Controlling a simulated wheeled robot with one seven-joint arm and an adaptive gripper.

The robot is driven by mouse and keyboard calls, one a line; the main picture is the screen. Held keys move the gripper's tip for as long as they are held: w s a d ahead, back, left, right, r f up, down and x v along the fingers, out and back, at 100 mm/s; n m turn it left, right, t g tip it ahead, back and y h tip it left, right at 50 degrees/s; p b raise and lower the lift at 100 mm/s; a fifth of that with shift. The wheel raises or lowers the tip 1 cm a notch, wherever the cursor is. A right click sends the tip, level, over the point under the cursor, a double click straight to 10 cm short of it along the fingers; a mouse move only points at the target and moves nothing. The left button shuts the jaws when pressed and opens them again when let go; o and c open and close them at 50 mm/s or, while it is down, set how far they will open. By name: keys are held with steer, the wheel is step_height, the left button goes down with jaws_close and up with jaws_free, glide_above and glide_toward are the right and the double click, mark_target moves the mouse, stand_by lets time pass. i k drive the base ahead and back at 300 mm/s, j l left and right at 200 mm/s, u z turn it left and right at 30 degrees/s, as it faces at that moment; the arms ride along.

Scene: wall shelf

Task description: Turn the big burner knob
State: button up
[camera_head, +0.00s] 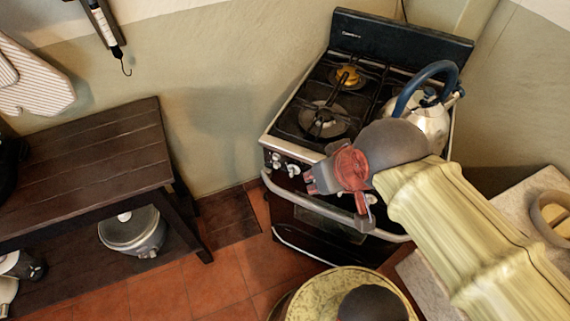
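The black stove (318,150) stands in the corner, with its knobs along the front panel. Two pale knobs show at the panel's left end, one farther left (276,160) and one beside it (293,170). Knobs farther right are hidden by my gripper and arm. Which knob belongs to the big burner cannot be told. A large burner (324,120) is at the front left of the hob, and a smaller brass-coloured one (348,76) is behind it. My gripper (338,196) is in front of the panel, right of the visible knobs. Its fingers look spread and empty.
A metal kettle (432,122) with a blue handle stands on the hob's right side, close behind my wrist. The oven handle (290,198) runs below the knobs. A dark wooden table (90,165) is at left, and a counter (500,195) is at right.

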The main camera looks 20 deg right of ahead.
mark_target(372, 198)
steer(key=j+z, duration=0.1)
steer(key=z, duration=0.4)
steer(key=j+z, duration=0.15)
steer(key=z, duration=0.35)
steer(key=j+z, duration=0.15)
steer(key=z, duration=0.35)
steer(key=j+z, duration=0.1)
steer(key=z, duration=0.4)
steer(key=k+j+z, duration=0.4)
steer(key=j, duration=0.15)
steer(key=k+j+z, duration=0.45)
steer(key=k+j, duration=0.25)
